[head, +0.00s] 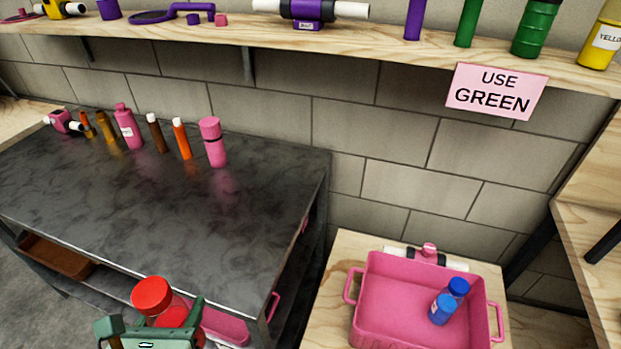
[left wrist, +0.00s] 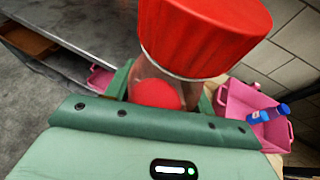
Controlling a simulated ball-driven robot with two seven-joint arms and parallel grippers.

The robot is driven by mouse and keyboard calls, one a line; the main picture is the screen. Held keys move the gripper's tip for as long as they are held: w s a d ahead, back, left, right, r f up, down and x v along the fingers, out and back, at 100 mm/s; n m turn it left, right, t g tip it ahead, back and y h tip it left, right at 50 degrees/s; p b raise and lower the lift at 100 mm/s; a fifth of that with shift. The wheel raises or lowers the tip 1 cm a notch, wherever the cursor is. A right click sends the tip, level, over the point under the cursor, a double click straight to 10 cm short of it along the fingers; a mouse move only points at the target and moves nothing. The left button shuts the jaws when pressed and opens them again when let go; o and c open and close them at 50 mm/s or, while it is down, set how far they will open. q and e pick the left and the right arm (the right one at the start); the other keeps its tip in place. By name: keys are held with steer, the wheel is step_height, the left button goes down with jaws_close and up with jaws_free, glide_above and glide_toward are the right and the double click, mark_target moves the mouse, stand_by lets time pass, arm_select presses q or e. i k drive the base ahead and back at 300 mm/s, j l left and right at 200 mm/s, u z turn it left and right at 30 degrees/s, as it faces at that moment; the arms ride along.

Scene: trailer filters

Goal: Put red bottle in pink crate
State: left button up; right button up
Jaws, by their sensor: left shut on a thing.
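My left gripper (head: 152,333) is at the bottom of the head view, shut on the red bottle (head: 152,296). The bottle has a wide red cap and a clear body with red inside; it also shows large in the left wrist view (left wrist: 205,35), tilted between the green fingers (left wrist: 160,92). The pink crate (head: 395,334) stands on a wooden table at the lower right, apart from the bottle and to its right. The crate also shows at the right of the left wrist view (left wrist: 236,100). My right gripper is not in view.
A dark metal table (head: 190,220) holds several bottles along its back edge, including a pink one (head: 213,142). A pink and white object (head: 429,254) lies behind the crate. A shelf (head: 350,40) and a "USE GREEN" sign (head: 497,92) are above. Much of the crate floor is bare.

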mark_target(389, 313)
steer(key=k+l, duration=0.1)
steer(key=l, duration=0.8)
steer(key=k+l, duration=0.1)
steer(key=l, duration=0.75)
steer(key=k+l, duration=0.1)
steer(key=l, duration=0.8)
